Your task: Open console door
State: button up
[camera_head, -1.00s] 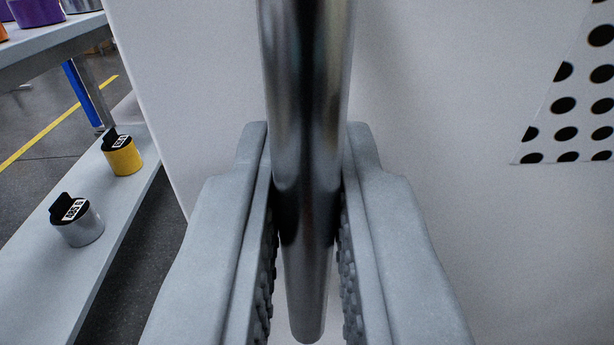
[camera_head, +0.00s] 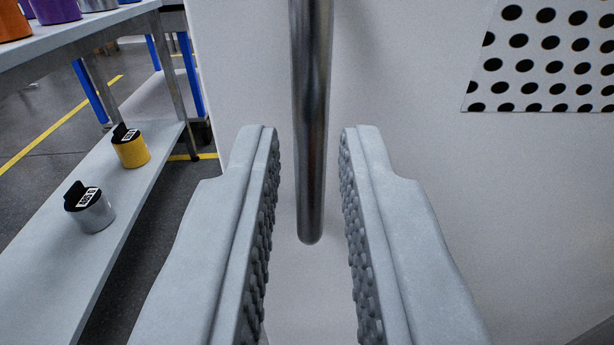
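The white console door (camera_head: 420,170) fills the middle and right of the view, with a patch of round black holes at its upper right. A vertical dark metal bar handle (camera_head: 311,130) runs down from the top edge and ends in a rounded tip. My gripper (camera_head: 308,140) is open, with its two grey padded fingers on either side of the handle's lower part. Gaps show between the handle and both fingers. How the handle joins the door is out of view.
At left stands a grey shelf unit (camera_head: 60,250) with a yellow canister (camera_head: 131,150) and a silver canister (camera_head: 92,212) on its lower board. Purple and orange containers stand on its upper board. Dark floor with yellow lines (camera_head: 60,122) shows beyond.

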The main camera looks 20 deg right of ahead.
jog(key=v, duration=0.7)
dwell(0.3)
jog(key=s+a+r+n+t+y, duration=0.1)
jog(key=s+a+r+y, duration=0.3)
jog(key=r, duration=0.6)
jog(key=s+a+r+n, duration=0.1)
jog(key=s+a+r, duration=0.2)
jog(key=a+r, duration=0.5)
jog(key=s+a+r+n+y, duration=0.1)
jog(key=s+a+r, duration=0.1)
jog(key=s+r, duration=0.6)
jog(key=s+a+r+n+y, duration=0.1)
jog(key=s+a+r, duration=0.2)
jog(key=s+r, duration=0.5)
jog(key=s, duration=0.3)
jog(key=shift+s+r+y, duration=0.2)
jog(key=shift+s+y, duration=0.15)
jog(key=shift+y, duration=0.05)
